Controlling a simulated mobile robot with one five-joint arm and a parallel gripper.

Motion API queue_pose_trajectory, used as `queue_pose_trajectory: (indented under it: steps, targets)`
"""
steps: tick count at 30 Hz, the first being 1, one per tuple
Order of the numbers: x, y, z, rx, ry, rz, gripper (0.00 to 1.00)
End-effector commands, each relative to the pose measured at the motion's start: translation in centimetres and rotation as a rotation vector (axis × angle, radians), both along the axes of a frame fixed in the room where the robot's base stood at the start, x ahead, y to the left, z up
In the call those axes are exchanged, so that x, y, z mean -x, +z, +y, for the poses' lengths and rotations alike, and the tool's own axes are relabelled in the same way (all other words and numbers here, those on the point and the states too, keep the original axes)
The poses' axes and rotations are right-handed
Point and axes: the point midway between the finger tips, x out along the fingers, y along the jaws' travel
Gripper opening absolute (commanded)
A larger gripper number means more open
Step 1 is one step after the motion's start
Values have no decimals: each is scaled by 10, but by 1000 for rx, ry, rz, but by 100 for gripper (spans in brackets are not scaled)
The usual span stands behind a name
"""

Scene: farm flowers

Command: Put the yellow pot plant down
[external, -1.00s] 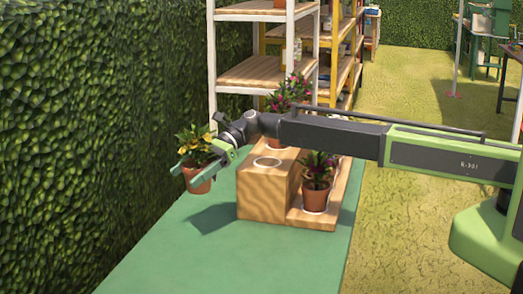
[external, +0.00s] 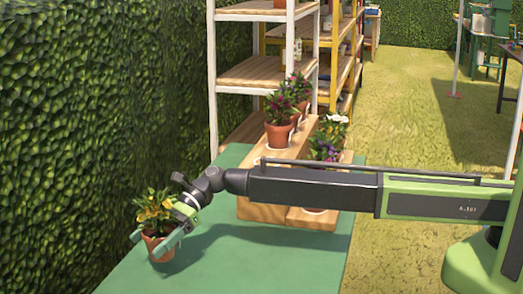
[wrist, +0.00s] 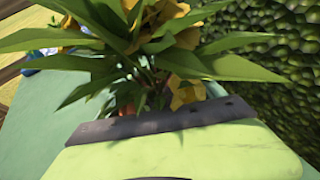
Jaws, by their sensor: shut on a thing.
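The yellow pot plant (external: 156,211) has yellow flowers, green leaves and a terracotta pot (external: 159,248). It is upright at the left of the green table (external: 225,262). My gripper (external: 162,247) is shut on the pot, with a finger on either side. The pot's base is low over the table; I cannot tell whether it touches. In the wrist view, the yellow flowers (wrist: 186,92) and leaves fill the middle above my gripper, and the pot is mostly hidden.
A stepped wooden stand (external: 262,213) with several other potted plants (external: 280,122) is behind my arm. A hedge (external: 90,120) runs along the left. Shelves (external: 262,72) stand at the back. The table's front middle is clear.

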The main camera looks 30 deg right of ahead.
Motion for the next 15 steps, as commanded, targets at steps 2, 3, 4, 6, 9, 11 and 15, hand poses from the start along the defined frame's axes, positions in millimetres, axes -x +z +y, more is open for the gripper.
queue_pose_trajectory:
  steps: [2,3,4,6,9,11,15]
  targets:
    - [3,-6,7,-1,1,1,13]
    - [4,-6,8,-1,1,1,13]
    - [4,-5,9,-1,0,0,13]
    - [5,-5,9,-1,0,1,13]
    - [4,-14,8,-1,0,0,13]
    - [4,-25,8,-1,0,0,13]
    - [4,-48,8,-1,0,0,13]
